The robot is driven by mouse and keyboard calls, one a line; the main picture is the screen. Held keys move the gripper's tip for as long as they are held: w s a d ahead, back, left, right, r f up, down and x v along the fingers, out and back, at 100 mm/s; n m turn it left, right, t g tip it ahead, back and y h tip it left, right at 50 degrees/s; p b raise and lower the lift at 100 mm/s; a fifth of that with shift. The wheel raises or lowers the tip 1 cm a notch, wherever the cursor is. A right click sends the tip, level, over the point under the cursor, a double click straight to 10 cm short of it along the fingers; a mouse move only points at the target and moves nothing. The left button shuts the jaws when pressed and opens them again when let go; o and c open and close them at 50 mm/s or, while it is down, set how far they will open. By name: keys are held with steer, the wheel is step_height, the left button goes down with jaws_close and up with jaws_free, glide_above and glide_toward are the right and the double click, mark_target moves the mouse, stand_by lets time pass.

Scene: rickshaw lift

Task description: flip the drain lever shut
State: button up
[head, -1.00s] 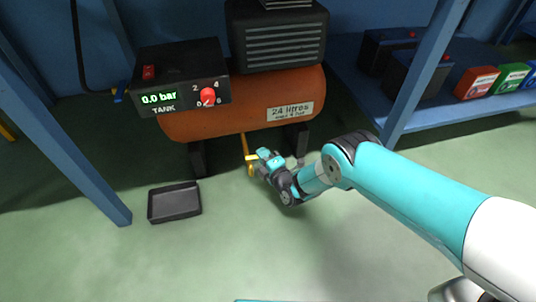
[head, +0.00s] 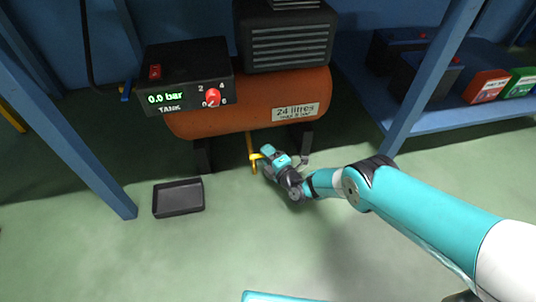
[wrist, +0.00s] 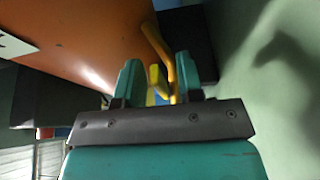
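The yellow drain lever (head: 254,157) is at the lower end of a brass-coloured drain pipe (head: 249,142) hanging under the orange tank (head: 215,119). My gripper (head: 262,157) is low under the tank, just right of the lever. In the wrist view my gripper (wrist: 158,75) has its two teal fingers apart. The lever (wrist: 154,80) shows in the gap between them, with the pipe (wrist: 158,42) beyond. I cannot tell whether a finger touches the lever. The lever's lower part is hidden behind the gripper body in the wrist view.
A black tray (head: 178,198) lies on the floor left of the pipe. A panel (head: 186,75) above reads 0.0 bar. Dark tank legs (head: 202,156) stand either side of the pipe. Blue rack posts (head: 425,85) flank the tank.

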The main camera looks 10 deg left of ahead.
steer(key=p+v, duration=1.2)
steer(key=v, duration=0.5)
steer(key=shift+s+d, duration=0.2)
steer(key=shift+r, duration=0.1)
